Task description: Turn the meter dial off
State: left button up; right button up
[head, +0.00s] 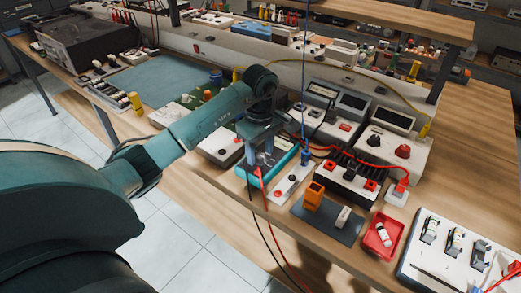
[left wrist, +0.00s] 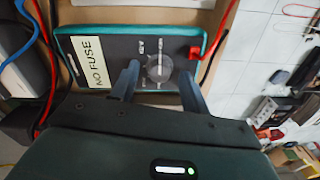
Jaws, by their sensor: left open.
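The meter (head: 288,163) is a dark box with a teal rim, lying on the wooden bench under my left gripper (head: 261,157). In the left wrist view the meter (left wrist: 108,42) shows a "NO FUSE" label and a round, greyish dial (left wrist: 160,67) with small markings around it. My left gripper (left wrist: 159,74) is open, pointing down at the meter, with one finger on each side of the dial. I cannot tell whether the fingers touch the dial. In the head view the gripper hides the dial. My right gripper is not in view.
A red plug (left wrist: 195,53) and its lead sit at the meter's edge. A white strip (head: 290,186) with terminals lies beside the meter. Several instruments (head: 391,138) stand behind. An orange block (head: 313,195) and a red tray (head: 383,234) lie to the right.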

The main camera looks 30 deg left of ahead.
pick_arm(q)
jog(key=shift+f, duration=0.2)
jog(key=c, duration=1)
